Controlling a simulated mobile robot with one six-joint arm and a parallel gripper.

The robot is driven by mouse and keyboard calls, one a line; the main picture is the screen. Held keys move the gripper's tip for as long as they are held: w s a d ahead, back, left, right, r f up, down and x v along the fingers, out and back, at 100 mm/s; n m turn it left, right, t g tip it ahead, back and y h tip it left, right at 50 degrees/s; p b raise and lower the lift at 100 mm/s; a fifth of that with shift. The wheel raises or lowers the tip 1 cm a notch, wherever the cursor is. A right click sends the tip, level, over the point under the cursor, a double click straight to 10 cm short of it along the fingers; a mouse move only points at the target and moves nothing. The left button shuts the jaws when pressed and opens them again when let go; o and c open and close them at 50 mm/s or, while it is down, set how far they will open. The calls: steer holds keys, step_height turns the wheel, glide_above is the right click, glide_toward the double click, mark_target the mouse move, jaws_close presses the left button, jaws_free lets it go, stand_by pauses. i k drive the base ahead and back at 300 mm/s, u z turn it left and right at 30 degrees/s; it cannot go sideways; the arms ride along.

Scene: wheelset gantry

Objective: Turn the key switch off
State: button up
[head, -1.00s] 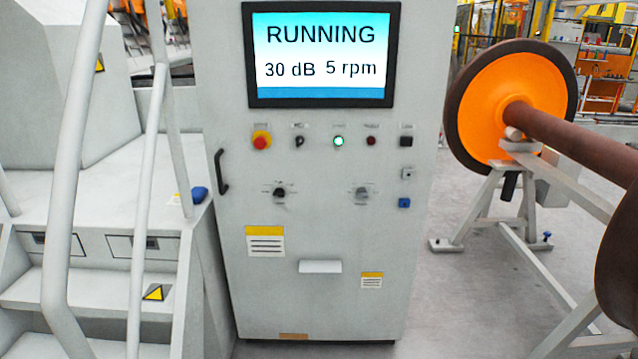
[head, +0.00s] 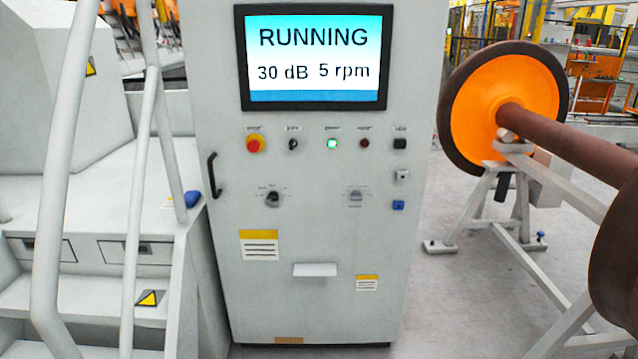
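The control cabinet (head: 310,220) stands upright in the middle of the head view. Its screen (head: 315,55) reads RUNNING, 30 dB and 5 rpm. The small dark key switch (head: 293,144) sits in the upper row of controls, between the red emergency stop button (head: 255,145) and a lit green button (head: 332,143). The switch's exact angle is too small to tell. My gripper is not in view.
Two knobs (head: 272,198) (head: 355,197) sit lower on the panel. A black handle (head: 214,175) sticks out at its left edge. Stairs with white rails (head: 140,200) stand left. An orange wheelset (head: 490,110) on a stand is at right. Grey floor shows between.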

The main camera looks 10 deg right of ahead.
mark_target(293, 142)
steer(key=u, duration=0.1)
steer(key=k, duration=0.5)
steer(key=u, duration=0.5)
steer(key=k, duration=0.8)
steer(key=u, duration=0.65)
steer(key=i, duration=1.7)
steer(key=z, duration=0.2)
